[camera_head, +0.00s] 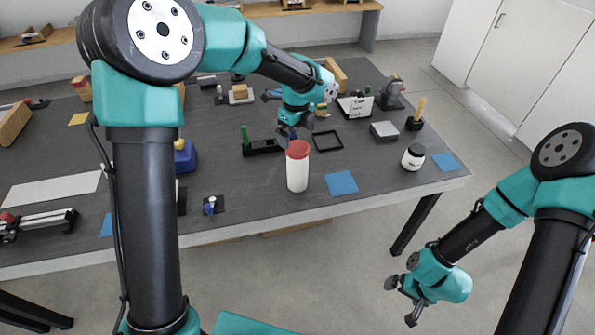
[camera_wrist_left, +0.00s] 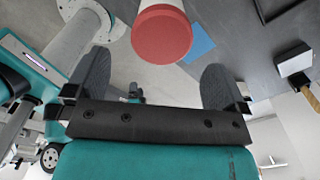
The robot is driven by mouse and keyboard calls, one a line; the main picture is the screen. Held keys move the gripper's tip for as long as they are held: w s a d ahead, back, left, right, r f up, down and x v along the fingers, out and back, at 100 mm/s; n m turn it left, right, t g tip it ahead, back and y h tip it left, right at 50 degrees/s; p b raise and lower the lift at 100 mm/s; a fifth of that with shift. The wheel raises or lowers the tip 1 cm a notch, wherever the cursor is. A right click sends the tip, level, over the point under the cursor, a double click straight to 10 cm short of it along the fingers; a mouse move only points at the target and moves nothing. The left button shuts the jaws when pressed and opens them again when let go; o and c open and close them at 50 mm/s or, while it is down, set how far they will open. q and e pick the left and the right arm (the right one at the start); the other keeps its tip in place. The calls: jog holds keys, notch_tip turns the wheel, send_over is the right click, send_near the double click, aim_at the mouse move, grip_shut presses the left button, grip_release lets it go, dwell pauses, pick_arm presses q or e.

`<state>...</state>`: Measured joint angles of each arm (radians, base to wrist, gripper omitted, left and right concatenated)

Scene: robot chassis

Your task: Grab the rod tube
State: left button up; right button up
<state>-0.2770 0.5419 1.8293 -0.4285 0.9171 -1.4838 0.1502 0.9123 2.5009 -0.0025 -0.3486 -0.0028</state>
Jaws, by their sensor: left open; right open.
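The rod tube (camera_head: 297,170) is a white cylinder with a red cap. It stands upright near the front edge of the dark table. My left gripper (camera_head: 292,133) is open just above and behind the cap in the head view. In the left wrist view, the red cap of the rod tube (camera_wrist_left: 162,35) shows beyond and between the two spread fingers of my left gripper (camera_wrist_left: 155,85), with nothing held. My right gripper (camera_head: 402,298) is open and empty, low in front of the table on the right, away from the tube.
A blue square (camera_head: 341,183) lies right of the tube. A white jar with a black lid (camera_head: 413,157) stands further right. A black frame (camera_head: 327,141) and a black holder with a green piece (camera_head: 262,147) lie behind. A small blue item (camera_head: 209,206) is front left.

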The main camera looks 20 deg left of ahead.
aim_at(297, 147)
pick_arm(q)
jog(key=shift+f, duration=2)
jog(key=shift+w+a+f, duration=0.1)
jog(key=shift+w+f, duration=0.05)
jog(key=shift+f, duration=2.45)
jog(key=shift+c, duration=0.3)
jog(key=c, duration=1.2)
jog(key=shift+r, duration=0.1)
jog(key=shift+c, duration=0.2)
